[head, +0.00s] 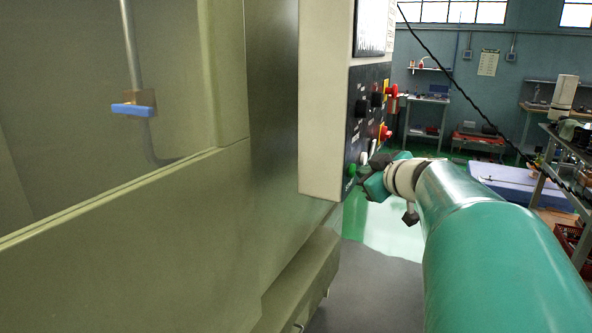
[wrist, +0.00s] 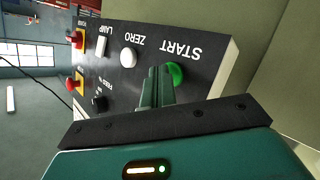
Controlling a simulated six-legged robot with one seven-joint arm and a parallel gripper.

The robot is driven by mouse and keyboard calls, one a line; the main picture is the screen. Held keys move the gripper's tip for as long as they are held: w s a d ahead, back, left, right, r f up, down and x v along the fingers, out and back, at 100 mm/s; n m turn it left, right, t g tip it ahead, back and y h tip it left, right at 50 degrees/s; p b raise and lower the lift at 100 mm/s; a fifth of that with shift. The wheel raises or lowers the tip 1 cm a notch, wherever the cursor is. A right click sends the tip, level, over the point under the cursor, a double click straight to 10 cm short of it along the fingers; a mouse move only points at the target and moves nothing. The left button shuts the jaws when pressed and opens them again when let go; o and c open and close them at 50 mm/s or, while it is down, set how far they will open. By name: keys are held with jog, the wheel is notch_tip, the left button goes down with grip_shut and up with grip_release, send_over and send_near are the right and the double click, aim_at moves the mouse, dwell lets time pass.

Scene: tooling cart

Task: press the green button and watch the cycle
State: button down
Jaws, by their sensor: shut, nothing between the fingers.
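The green button (wrist: 176,73) sits under the word START on the black control panel (wrist: 125,50) in the wrist view. In the head view the green button (head: 351,170) is at the panel's lower edge. My gripper (wrist: 158,72) is shut and empty, with its fingertips right beside the green button and partly covering it. I cannot tell whether the tips touch the button. In the head view my gripper (head: 366,180) is at the lower front of the panel, its fingers small and hard to make out.
A white button (wrist: 128,57), black knobs and red controls (wrist: 78,39) share the panel. The machine's large olive body (head: 130,230) fills the left of the head view, with a window showing a blue-handled pipe (head: 132,110). Workbenches and a shelf cart stand at the right.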

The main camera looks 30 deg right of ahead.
jog(key=shift+w+a, duration=0.3)
jog(key=shift+w, duration=0.05)
dwell(0.7)
jog(key=shift+s+d, duration=0.6)
jog(key=shift+s, duration=0.3)
jog(key=shift+s+d, duration=0.8)
jog(key=shift+s, duration=0.2)
jog(key=shift+s+d, duration=0.8)
jog(key=shift+s, duration=0.2)
dwell(4.1)
